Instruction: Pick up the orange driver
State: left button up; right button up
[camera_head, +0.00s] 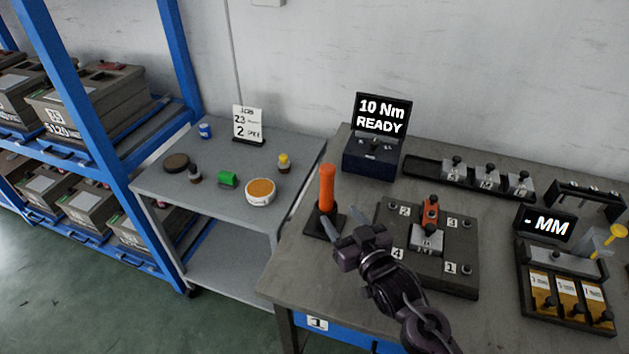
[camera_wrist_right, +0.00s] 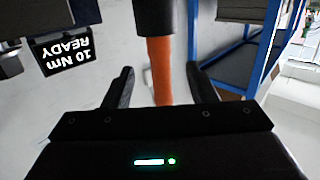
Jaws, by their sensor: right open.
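The orange driver (camera_head: 327,186) stands upright in a dark square-based stand (camera_head: 324,223) near the left edge of the workbench. My right gripper (camera_head: 340,222) is open, low beside the driver on its near right side. In the right wrist view the orange driver (camera_wrist_right: 161,72) appears between the two spread fingers of my right gripper (camera_wrist_right: 160,78). A dark cylindrical part covers the driver's upper end there. I cannot see the fingers touching the driver. My left gripper is not in view.
A torque display (camera_head: 378,127) reading "10 Nm READY" stands behind the driver. A dark numbered fixture plate (camera_head: 459,271) lies right of it. A grey cart (camera_head: 226,204) with small containers stands left. A gauge display (camera_head: 545,226) and bin tray (camera_head: 571,326) sit at right.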

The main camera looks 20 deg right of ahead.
aim_at(330, 196)
jog(key=shift+w+r, duration=0.2)
jog(key=shift+w, duration=0.35)
jog(key=shift+w+a+r+t, duration=0.1)
jog(key=shift+w+r+t, duration=0.15)
jog(key=shift+t, duration=0.05)
jog(key=w, duration=0.1)
jog(key=w+p, duration=0.1)
jog(key=w, duration=0.1)
jog(key=shift+w+a+r, duration=0.1)
jog(key=shift+a+r, duration=0.2)
jog(key=shift+r, duration=0.05)
jog(key=w, duration=0.2)
jog(key=w+p, duration=0.1)
jog(key=shift+w+a+f, duration=0.15)
jog(key=shift+a+f, duration=0.05)
jog(key=shift+a, duration=0.1)
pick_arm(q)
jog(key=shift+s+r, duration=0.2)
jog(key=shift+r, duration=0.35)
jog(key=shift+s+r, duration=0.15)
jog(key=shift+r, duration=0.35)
pick_arm(e)
jog(key=shift+r, duration=0.1)
grip_shut()
